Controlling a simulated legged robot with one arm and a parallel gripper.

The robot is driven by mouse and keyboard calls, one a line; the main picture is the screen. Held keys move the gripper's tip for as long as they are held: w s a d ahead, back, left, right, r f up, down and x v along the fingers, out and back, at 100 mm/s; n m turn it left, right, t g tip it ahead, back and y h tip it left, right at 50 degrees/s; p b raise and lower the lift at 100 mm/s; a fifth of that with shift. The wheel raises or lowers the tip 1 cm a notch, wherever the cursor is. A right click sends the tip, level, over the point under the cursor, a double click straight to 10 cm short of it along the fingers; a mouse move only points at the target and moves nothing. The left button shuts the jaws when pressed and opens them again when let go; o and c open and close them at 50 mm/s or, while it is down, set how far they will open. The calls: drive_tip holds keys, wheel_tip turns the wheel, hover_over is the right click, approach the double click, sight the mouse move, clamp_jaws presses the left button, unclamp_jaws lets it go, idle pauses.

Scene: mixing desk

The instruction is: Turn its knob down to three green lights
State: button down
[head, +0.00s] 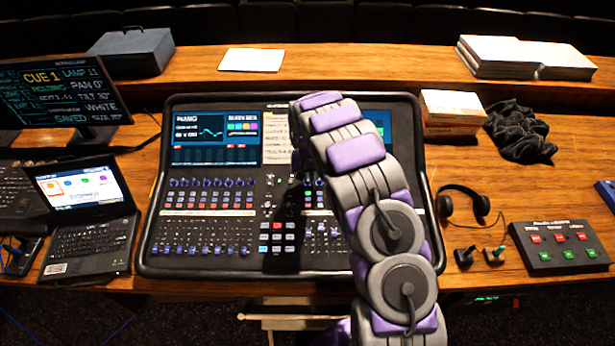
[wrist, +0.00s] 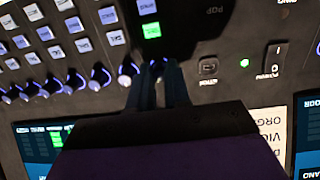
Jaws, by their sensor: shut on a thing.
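The mixing desk (head: 200,271) fills the middle of the head view, with rows of small knobs below its screens. In the wrist view my gripper (wrist: 157,72) points at a row of knobs, its two thin fingers on either side of one knob (wrist: 157,65) and shut on it. The fingers hide most of that knob. A lit green button (wrist: 151,30) is above it in the wrist view, and a small green light (wrist: 244,63) lies to the right. In the head view my arm covers the gripper and the right part of the desk. I cannot tell how many lights belong to the knob.
A left screen (head: 218,136) reads PIANO. A cue monitor (head: 62,95) and laptop (head: 90,225) stand at left. Headphones (head: 470,199), a black cloth (head: 520,130) and a button box (head: 560,245) lie at right. A taped paper (wrist: 268,125) is near my gripper.

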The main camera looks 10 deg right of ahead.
drive_tip(key=shift+w+r, duration=0.2)
drive_tip(key=shift+w, duration=0.05)
drive_tip(key=c, duration=1.4)
unclamp_jaws()
drive_tip(key=shift+f, duration=0.1)
drive_tip(key=shift+o, duration=0.2)
drive_tip(key=shift+s, duration=0.1)
wheel_tip(320, 180, up, 17)
drive_tip(key=shift+a+p, duration=0.3)
drive_tip(key=shift+a, duration=0.05)
